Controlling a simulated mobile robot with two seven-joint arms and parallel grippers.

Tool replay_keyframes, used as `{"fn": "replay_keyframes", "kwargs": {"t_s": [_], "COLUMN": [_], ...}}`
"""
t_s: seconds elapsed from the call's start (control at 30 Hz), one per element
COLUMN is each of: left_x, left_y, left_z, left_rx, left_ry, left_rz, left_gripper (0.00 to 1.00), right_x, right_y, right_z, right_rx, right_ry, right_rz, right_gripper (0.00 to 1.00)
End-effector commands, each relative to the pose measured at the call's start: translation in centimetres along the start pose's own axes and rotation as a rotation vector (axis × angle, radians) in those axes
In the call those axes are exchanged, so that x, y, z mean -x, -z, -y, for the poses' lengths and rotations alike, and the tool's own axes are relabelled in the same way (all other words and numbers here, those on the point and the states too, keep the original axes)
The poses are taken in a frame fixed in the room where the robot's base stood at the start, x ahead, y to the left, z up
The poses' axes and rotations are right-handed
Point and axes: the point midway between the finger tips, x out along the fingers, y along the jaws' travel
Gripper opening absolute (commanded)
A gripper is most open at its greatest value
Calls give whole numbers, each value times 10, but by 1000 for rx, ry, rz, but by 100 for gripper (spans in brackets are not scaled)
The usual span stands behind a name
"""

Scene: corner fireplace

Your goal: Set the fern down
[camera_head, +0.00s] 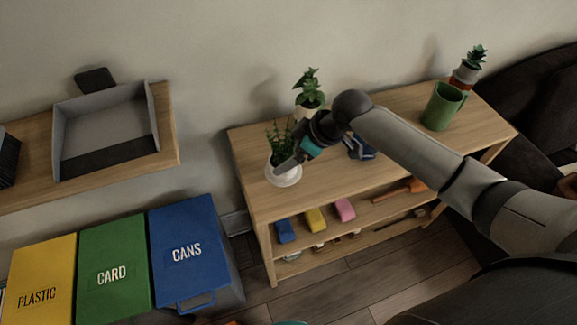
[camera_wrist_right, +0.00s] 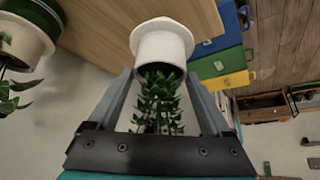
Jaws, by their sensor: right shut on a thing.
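The fern (camera_head: 279,140) is a leafy green plant in a white pot (camera_head: 284,175), at the left end of the wooden shelf unit's top (camera_head: 330,180). My right gripper (camera_head: 290,161) reaches in from the right and is shut on the fern. In the right wrist view the white pot (camera_wrist_right: 162,45) and green leaves (camera_wrist_right: 158,100) lie between the two fingers. The pot looks upright. I cannot tell whether its base touches the wood. My left gripper is not in view.
Another potted plant (camera_head: 309,92) stands close behind the fern. A dark blue object (camera_head: 360,148) is partly hidden by my right arm. Yellow, green and blue bins (camera_head: 185,255) are left of the unit.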

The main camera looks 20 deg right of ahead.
Motion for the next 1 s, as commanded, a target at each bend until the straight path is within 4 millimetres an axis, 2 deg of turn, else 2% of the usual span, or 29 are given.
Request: {"fn": "replay_keyframes", "kwargs": {"t_s": [0.3,0.67,0.7,0.83,1.0], "left_x": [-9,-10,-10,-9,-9], "left_y": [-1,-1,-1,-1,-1], "left_z": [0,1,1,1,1], "left_rx": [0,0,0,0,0], "left_ry": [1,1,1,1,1], "left_rz": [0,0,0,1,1], "left_gripper": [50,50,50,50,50], "right_x": [-35,-37,-38,-37,-37], "right_y": [-22,-24,-25,-24,-24], "right_z": [1,0,0,1,1], "right_rx": [-1,-1,-1,-1,-1], "right_ry": [1,0,1,1,1], "right_rz": [1,0,2,2,2], "right_gripper": [0,0,85,100,100]}}
